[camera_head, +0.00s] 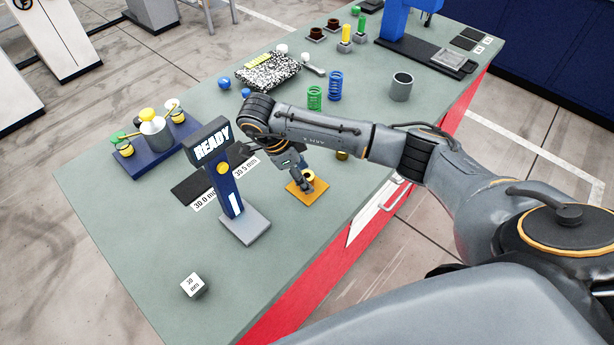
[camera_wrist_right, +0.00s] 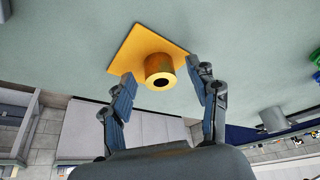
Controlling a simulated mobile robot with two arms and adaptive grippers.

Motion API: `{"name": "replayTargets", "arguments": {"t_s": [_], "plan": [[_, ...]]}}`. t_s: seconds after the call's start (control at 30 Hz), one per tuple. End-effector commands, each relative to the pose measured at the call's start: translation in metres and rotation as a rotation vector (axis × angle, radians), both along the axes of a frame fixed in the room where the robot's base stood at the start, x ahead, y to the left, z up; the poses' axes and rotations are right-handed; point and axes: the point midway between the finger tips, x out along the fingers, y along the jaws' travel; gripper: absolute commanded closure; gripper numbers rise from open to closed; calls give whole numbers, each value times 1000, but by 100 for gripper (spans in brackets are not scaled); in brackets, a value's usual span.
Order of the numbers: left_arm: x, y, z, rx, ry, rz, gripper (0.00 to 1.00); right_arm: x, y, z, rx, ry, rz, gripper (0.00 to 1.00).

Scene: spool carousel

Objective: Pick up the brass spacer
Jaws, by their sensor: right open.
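The brass spacer (camera_head: 311,181) is a short golden ring standing on a square orange pad (camera_head: 293,189) near the table's front edge. In the right wrist view the spacer (camera_wrist_right: 159,66) shows its dark round hole, and the orange pad (camera_wrist_right: 127,54) lies beneath it. My right gripper (camera_head: 303,184) reaches down over the pad from the right. Its two fingers (camera_wrist_right: 161,84) are open, one on each side of the spacer, with gaps visible between fingers and spacer. My left gripper is in neither view.
A blue READY stand (camera_head: 229,196) rises close left of my right gripper. A white cube (camera_head: 193,285) sits at the near left. Green (camera_head: 315,98) and blue (camera_head: 335,86) springs and a grey cup (camera_head: 401,87) stand behind my arm. The near left tabletop is mostly clear.

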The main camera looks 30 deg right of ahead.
Motion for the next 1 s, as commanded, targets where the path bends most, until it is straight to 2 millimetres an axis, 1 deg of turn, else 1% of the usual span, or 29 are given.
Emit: {"name": "replayTargets", "arguments": {"t_s": [0.23,0.27,0.3,0.37,0.4,0.47,0.5,0.53,0.57,0.83,0.93,1.0], "plan": [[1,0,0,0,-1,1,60,0,-1,-2,1,-1,1,40],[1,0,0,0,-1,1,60,0,-1,-2,1,-1,1,42],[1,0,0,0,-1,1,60,0,-1,-2,1,-1,0,50],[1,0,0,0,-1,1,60,0,-1,-2,1,0,0,63],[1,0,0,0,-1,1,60,0,-1,-2,1,0,0,71],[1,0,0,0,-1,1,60,0,-1,-2,1,0,0,83],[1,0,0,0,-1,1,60,0,-1,-2,1,0,0,91],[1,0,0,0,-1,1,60,0,-1,-2,1,0,0,97],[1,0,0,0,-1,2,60,0,-1,-2,0,0,0,100],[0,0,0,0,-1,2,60,1,-1,1,0,-2,0,100],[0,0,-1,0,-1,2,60,2,-2,12,0,-5,0,100],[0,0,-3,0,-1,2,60,2,-2,24,0,-7,1,100]]}}
